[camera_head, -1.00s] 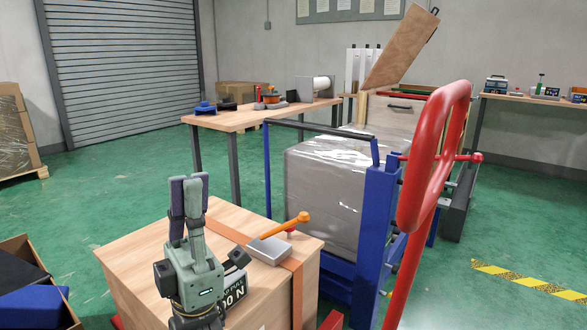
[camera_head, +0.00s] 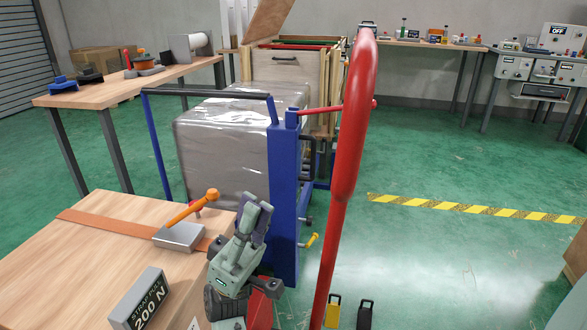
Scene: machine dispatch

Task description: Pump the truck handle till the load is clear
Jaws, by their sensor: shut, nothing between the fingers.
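The red truck handle (camera_head: 342,190) stands nearly upright at the centre right, with a looped grip at its top. A load wrapped in grey film (camera_head: 222,145) sits behind it, beside a blue frame (camera_head: 284,205). Whether the load's underside is clear of what is beneath it is hidden. My gripper (camera_head: 258,215) is shut and empty, pointing up, left of the red handle and in front of the blue frame in the picture. I see no contact between my gripper and the handle.
A bench (camera_head: 130,82) and a wooden box (camera_head: 290,72) are behind. Green floor (camera_head: 430,255) is open at right, crossed by yellow-black tape (camera_head: 470,207).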

